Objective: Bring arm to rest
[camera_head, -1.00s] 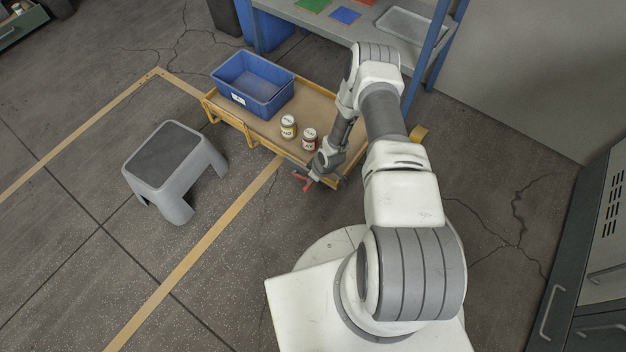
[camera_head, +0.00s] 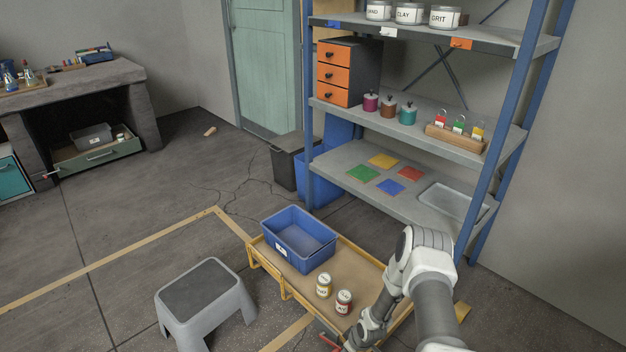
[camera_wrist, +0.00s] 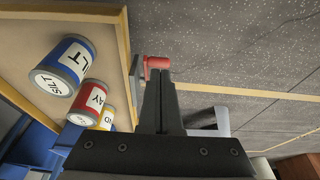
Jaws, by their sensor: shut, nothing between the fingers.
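My gripper (camera_wrist: 160,78) is shut and empty in the wrist view, its dark fingers pressed together beside the edge of the yellow-framed cart. In the head view my arm comes in from the bottom right and reaches down over the cart's near right end. There the hand is partly cut off by the frame's bottom edge. A red lever-like piece (camera_wrist: 157,63) shows just past the fingertips; whether they touch cannot be told.
The cart (camera_head: 370,268) holds a blue bin (camera_head: 283,250), a yellow can (camera_head: 324,285) and a red can (camera_head: 344,302). A grey stool (camera_head: 205,295) stands left; a shelf rack (camera_head: 360,155) stands behind.

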